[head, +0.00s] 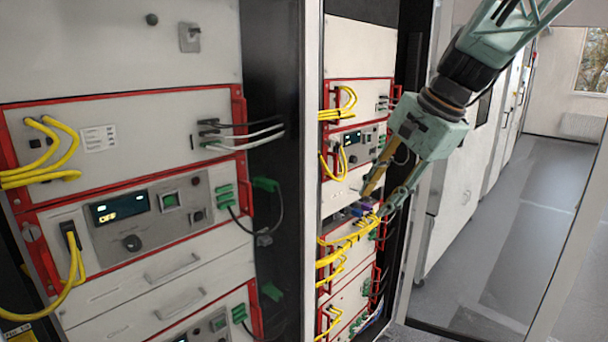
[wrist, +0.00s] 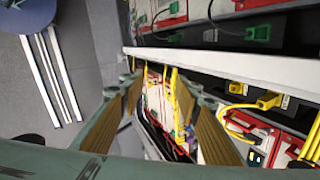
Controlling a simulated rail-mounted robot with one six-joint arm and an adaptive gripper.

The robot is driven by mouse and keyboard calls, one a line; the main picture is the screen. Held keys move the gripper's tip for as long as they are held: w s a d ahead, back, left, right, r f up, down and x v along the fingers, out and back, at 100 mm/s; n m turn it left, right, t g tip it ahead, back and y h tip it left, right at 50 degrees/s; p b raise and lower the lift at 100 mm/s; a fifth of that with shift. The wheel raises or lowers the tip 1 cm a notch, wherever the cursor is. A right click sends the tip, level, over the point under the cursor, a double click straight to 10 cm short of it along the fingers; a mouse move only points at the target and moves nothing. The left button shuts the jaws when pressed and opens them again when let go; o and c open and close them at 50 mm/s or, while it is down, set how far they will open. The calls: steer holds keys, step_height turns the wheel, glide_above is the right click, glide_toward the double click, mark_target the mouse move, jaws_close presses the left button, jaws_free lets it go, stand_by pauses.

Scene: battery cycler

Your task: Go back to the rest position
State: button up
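My gripper (head: 377,203) hangs from the upper right in the head view, pointing down and left in front of the narrower rack (head: 360,50). Its two fingers are apart. In the wrist view my gripper (wrist: 160,82) also shows its brown-padded fingers spread, with no object held between them. A small blue-purple item (head: 366,204) shows close to the fingertips in the head view, by the rack's yellow cables (head: 345,236). Whether the fingers touch it I cannot tell.
A large cycler rack (head: 110,100) with red-edged modules and yellow cables (head: 72,265) fills the left. A pale frame post (head: 312,150) stands between the racks. Open grey floor (head: 500,230) lies to the right, beyond a door frame (head: 570,260).

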steer(key=s+d+f+n+h+b, duration=0.1)
steer(key=s+f+n+b, duration=0.1)
steer(key=s, duration=1.1)
steer(key=s+d+f+n+h+b, duration=0.1)
steer(key=s+f+n, duration=0.3)
steer(key=s, duration=0.9)
steer(key=s+d+f+n+h+b, duration=0.2)
steer(key=s+n, duration=0.3)
steer(key=s, duration=0.9)
steer(key=shift+f+b, duration=0.5)
steer(key=shift+b, duration=0.15)
